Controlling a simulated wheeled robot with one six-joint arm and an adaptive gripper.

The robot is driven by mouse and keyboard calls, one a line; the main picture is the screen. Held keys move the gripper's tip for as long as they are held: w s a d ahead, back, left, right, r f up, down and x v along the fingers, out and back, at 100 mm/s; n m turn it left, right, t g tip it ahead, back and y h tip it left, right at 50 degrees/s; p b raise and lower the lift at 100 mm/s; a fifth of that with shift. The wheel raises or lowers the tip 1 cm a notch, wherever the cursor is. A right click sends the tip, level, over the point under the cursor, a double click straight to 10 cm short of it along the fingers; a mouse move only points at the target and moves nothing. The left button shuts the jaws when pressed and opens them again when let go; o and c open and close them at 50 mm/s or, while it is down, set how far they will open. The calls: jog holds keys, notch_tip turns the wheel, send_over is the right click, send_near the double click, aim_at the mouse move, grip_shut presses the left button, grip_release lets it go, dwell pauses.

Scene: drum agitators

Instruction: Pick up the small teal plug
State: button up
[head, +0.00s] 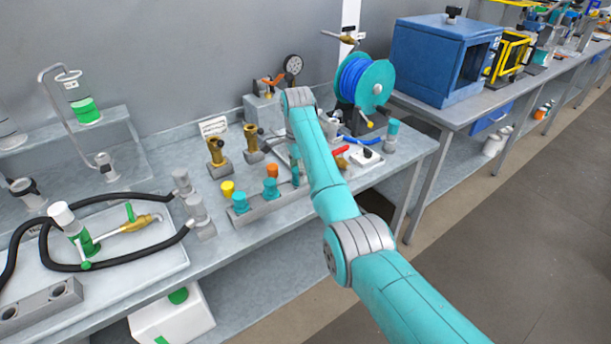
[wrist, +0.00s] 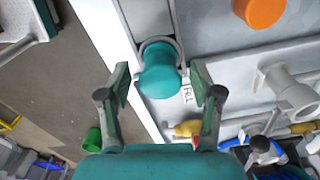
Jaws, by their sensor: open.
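A teal plug (wrist: 160,72) sits upright in a grey holder near the bench's front edge in the wrist view. My gripper (wrist: 161,84) is open, with one dark green finger on each side of the plug. A gap shows between the plug and each finger, and I cannot tell how far above it the fingertips are. In the head view my arm hides most of the gripper. Two teal plugs show in the front rack there, the left one (head: 240,200) and the right one (head: 270,187).
An orange plug (wrist: 262,11) stands nearby, with a yellow plug (head: 227,189) farther left. Brass fittings (head: 217,151) stand behind. A blue hose reel (head: 362,82) and a grey post with a teal top (head: 391,135) are to the right. Open floor (head: 460,240) lies beyond the bench edge.

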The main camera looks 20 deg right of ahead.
jog(key=shift+a+f, duration=0.1)
jog(key=shift+f, duration=0.4)
jog(key=c, duration=1.1)
jog(key=shift+c, duration=0.2)
